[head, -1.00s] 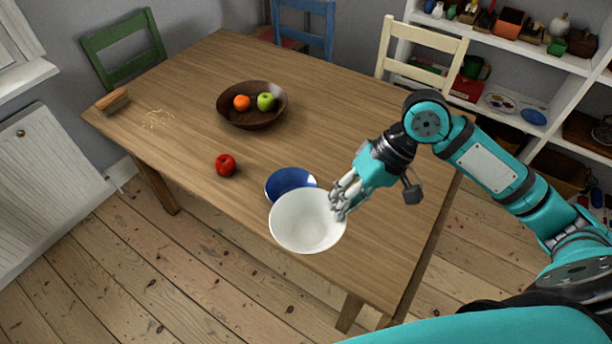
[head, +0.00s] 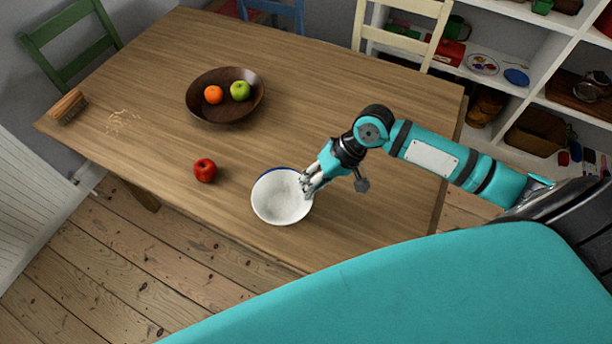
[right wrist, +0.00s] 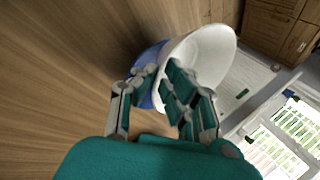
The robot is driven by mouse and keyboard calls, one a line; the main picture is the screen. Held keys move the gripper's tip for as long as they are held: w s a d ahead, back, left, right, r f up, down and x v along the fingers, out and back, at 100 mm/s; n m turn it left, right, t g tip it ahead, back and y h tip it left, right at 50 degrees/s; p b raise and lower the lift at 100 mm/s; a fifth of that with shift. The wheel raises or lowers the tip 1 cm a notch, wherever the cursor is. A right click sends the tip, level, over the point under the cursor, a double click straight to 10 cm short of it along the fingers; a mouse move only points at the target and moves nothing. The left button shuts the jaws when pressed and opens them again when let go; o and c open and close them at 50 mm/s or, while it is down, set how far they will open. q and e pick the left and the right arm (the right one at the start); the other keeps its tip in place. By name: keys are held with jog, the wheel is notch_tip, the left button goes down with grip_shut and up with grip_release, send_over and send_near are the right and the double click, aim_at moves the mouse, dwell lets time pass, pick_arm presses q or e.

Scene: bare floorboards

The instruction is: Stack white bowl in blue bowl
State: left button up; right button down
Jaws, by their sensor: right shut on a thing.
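The white bowl (head: 281,200) is over the front part of the table and hides most of the blue bowl. A thin blue rim of the blue bowl (head: 264,173) shows along the white bowl's far edge. My right gripper (head: 308,186) is shut on the right side of the white bowl's rim. In the right wrist view the white bowl (right wrist: 210,48) is between the fingers (right wrist: 160,88), with part of the blue bowl (right wrist: 149,58) behind it. I cannot tell whether the bowls touch. My left gripper is not in view.
A red apple (head: 205,170) lies left of the bowls on the wooden table (head: 300,100). Farther back is a brown bowl (head: 228,112) with an orange (head: 213,94) and a green apple (head: 240,90). A brush (head: 68,106) and crumbs (head: 122,122) are at the far left.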

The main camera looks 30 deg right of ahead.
jog(key=w+f, duration=0.1)
jog(key=w, duration=0.1)
jog(key=w+d+f+p, duration=0.1)
jog(key=w+f, duration=0.1)
jog(key=shift+w, duration=0.25)
jog(key=shift+d+f, duration=0.1)
jog(key=shift+f, duration=0.3)
jog(key=shift+s+f, duration=0.15)
jog(key=c, duration=1.7)
grip_release()
jog(key=shift+f, duration=0.1)
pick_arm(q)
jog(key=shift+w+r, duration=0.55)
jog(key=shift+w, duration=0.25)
pick_arm(e)
jog(key=shift+o, duration=1.2)
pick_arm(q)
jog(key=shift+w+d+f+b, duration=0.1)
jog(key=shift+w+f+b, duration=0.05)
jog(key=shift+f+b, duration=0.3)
pick_arm(e)
jog(key=v, duration=1.2)
